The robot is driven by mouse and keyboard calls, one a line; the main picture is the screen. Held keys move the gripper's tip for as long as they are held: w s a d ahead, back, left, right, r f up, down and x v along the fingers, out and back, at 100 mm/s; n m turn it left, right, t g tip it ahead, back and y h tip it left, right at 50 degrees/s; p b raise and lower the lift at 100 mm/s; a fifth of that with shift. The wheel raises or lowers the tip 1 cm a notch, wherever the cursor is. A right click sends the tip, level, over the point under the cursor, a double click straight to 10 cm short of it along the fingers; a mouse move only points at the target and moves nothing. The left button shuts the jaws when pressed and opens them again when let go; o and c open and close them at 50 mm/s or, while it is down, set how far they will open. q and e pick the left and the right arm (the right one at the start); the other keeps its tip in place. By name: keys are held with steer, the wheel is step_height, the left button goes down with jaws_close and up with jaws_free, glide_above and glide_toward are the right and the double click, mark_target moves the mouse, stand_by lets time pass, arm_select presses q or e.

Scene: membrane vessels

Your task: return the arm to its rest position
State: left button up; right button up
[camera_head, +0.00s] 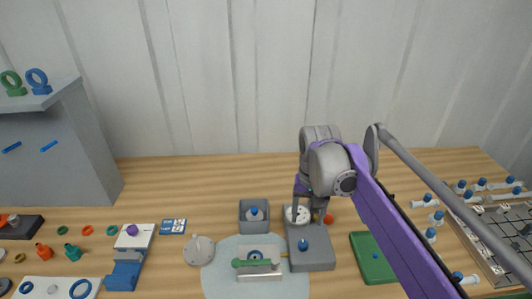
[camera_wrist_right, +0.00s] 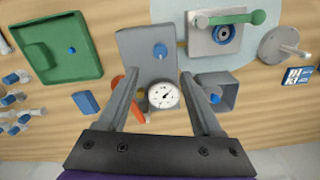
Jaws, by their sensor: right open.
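My right arm reaches in from the right of the head view, with a purple link and a grey wrist. Its gripper (camera_head: 309,217) points down over a grey block (camera_head: 311,255) that carries a round white gauge (camera_head: 292,212) and a blue knob. In the right wrist view the gripper (camera_wrist_right: 159,78) is open, with its fingers apart on either side of the gauge (camera_wrist_right: 163,95) and nothing held between them. An orange part (camera_wrist_right: 122,100) lies by one finger. Whether the fingers touch the block cannot be told. My left gripper is not in view.
A grey open box (camera_head: 244,227) with a blue-capped piece stands left of the block. A green tray (camera_head: 361,240) is to the right. Blue-capped vials and a rack (camera_head: 470,240) fill the far right.

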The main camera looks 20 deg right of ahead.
steer(key=shift+s, duration=0.1)
steer(key=s+a+f+n+t, duration=0.2)
steer(key=s+a+f, duration=0.1)
steer(key=s+f, duration=0.3)
steer(key=s+a+f+n+t, duration=0.3)
steer(key=s+f, duration=0.4)
steer(key=s, duration=0.2)
steer(key=shift+s+a, duration=0.3)
steer(key=shift+s, duration=0.05)
